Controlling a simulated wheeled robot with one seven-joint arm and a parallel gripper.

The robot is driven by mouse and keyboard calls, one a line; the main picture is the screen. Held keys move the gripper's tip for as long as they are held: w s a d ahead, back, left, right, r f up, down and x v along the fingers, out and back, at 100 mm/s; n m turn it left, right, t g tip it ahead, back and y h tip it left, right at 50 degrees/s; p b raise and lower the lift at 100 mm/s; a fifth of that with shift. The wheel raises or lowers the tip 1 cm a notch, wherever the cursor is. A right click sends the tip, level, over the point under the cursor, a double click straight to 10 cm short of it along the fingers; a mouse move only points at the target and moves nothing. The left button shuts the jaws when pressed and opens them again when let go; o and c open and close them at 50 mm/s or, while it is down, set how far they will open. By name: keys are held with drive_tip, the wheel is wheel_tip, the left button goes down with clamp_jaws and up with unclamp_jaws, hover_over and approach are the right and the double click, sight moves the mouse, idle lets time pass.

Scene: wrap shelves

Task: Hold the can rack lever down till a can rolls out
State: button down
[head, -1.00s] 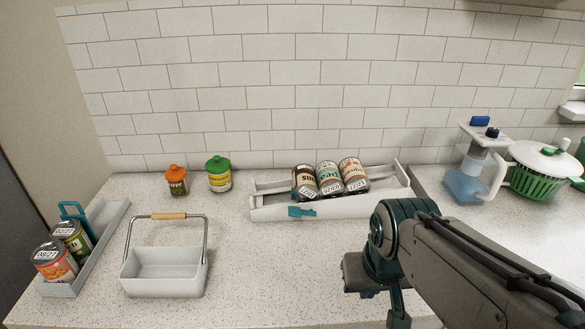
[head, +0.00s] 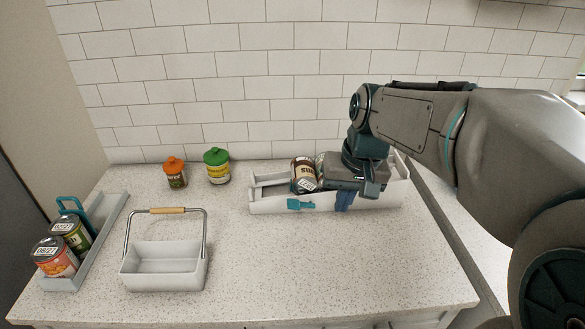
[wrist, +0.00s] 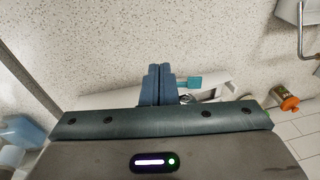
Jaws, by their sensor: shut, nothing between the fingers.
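The white can rack (head: 263,207) stands near the back wall. Its teal lever (head: 301,205) sticks out of the front side, left of its middle. A can with a brown label (head: 304,174) lies in the rack; the cans to its right are mostly hidden behind my gripper. My gripper (head: 344,207) is shut and empty, fingers pointing down at the rack's front, right of the lever. In the wrist view the closed fingertips (wrist: 157,72) appear close beside the teal lever (wrist: 188,82); I cannot tell whether they touch.
A white basket with a handle (head: 163,275) stands front left. An orange-lidded jar (head: 175,174) and a green-lidded jar (head: 217,167) stand at the back. The counter in front of the can rack is clear.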

wheel_tip(320, 180, up, 3)
drive_tip(key=g+y+p, duration=0.1)
drive_tip(key=g+p, duration=0.1)
hover_over(294, 202)
drive_tip(key=d, duration=0.4)
drive_tip(key=shift+s+a, duration=0.1)
drive_tip(key=shift+a, duration=0.05)
drive_tip(key=x, duration=0.7)
drive_tip(key=p+x, duration=0.1)
drive_tip(key=x, duration=0.6)
drive_tip(key=shift+a, duration=0.1)
drive_tip(key=shift+w, duration=0.25)
